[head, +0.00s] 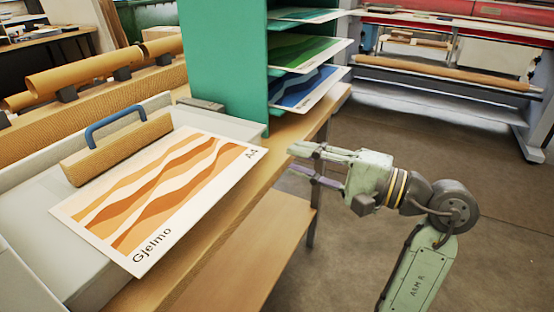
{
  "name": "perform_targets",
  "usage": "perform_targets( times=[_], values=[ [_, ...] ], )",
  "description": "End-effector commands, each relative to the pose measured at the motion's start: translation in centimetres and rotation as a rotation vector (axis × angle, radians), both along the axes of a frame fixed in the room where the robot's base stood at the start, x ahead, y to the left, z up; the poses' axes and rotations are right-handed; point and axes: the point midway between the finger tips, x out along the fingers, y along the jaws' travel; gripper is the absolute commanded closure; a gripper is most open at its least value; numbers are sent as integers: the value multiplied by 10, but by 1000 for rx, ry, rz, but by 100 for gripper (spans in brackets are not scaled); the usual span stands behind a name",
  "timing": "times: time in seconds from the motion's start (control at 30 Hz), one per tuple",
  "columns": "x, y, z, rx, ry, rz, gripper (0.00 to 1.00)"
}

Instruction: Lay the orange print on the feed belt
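The orange print (170,190), marked "Gjelmo" and "A4", lies flat on a grey-white tray-like surface (30,212) at the left, its front edge reaching over the wooden table. A tan textured block with a blue handle (118,145) sits along the print's back-left edge. I cannot tell for sure which surface is the feed belt.
A green shelf rack (222,60) holds green and blue prints (304,88) on its shelves, behind my gripper. A red and white roll laminator (455,55) stands at the back right. Brown rolls (85,70) lie at the back left. The floor between table and laminator is clear.

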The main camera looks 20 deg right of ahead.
Motion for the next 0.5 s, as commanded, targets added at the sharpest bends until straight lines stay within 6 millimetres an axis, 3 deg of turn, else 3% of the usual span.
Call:
perform_targets(
  times=[0.2,0.5],
  values=[
    [-21,-17,-1,0,-1,0,75],
    [-25,-20,0,-1,-1,0,75]
  ],
)
